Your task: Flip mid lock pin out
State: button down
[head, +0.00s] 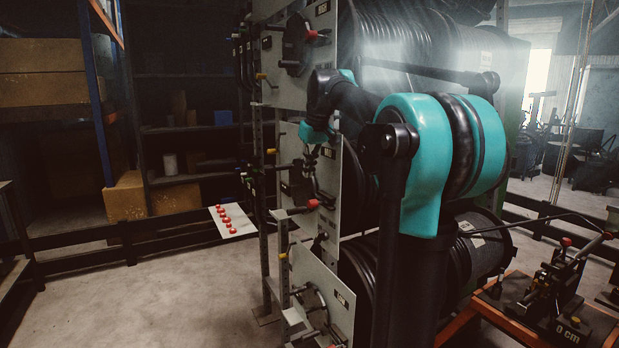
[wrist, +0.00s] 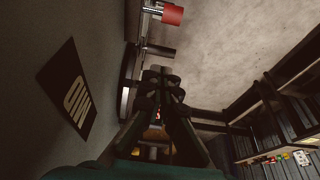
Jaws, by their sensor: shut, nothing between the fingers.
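The middle reel's pale side panel (head: 327,222) stands upright in the rack, left of my arm. A small yellow-tipped pin (head: 271,151), likely the mid lock pin, sticks out at the panel's left edge. My gripper (head: 313,190) hangs close in front of this panel, pointing down, to the right of the yellow tip and apart from it. In the wrist view my gripper (wrist: 160,78) has its dark fingertips together with nothing seen held. A red knob (wrist: 172,14) and a dark rod (wrist: 160,50) lie beyond the fingertips. The pin is not clear in the wrist view.
A dark label (wrist: 70,88) marks the panel beside my fingers. Upper and lower panels (head: 320,285) carry similar cranks and pins. A white board with red buttons (head: 232,221) is left of the rack. A crimper (head: 560,285) stands right. Floor at left (head: 150,290) is clear.

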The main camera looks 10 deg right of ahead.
aim_at(315, 202)
jog(key=d+x, duration=0.1)
jog(key=x, duration=0.7)
jog(key=shift+s+d+f, duration=0.1)
jog(key=shift+s+f, duration=0.05)
jog(key=shift+s, duration=1.75)
jog(key=shift+s+d, duration=0.3)
jog(key=shift+s, duration=0.55)
jog(key=shift+s+d, duration=0.25)
jog(key=shift+s, duration=0.6)
jog(key=shift+w, duration=0.1)
